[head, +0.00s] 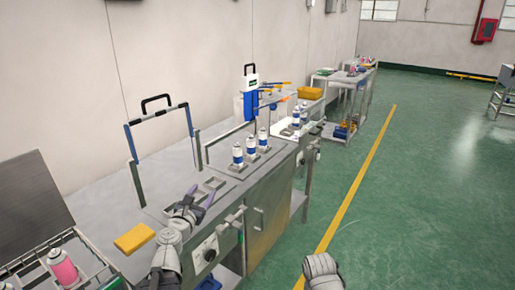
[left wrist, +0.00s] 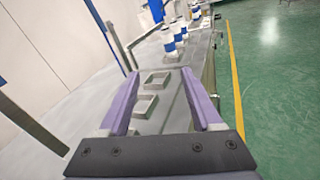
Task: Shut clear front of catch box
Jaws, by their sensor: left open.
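My left gripper (head: 194,197) is open and empty above the front of the grey bench top (left wrist: 158,122). Its two purple fingers also show in the left wrist view (left wrist: 160,95), pointing towards two empty square holders (left wrist: 157,80) on the bench. A frame with a black handle (head: 157,100) and blue and grey posts stands raised behind the gripper, apart from it. It looks like a clear panel, but I cannot tell for sure that it is the catch box front. In the left wrist view a blue-grey post (left wrist: 88,15) shows at the upper left. My right gripper is out of view.
Several blue and white cans (head: 250,145) stand in holders further along the bench. A yellow block (head: 134,238) lies left of my left gripper.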

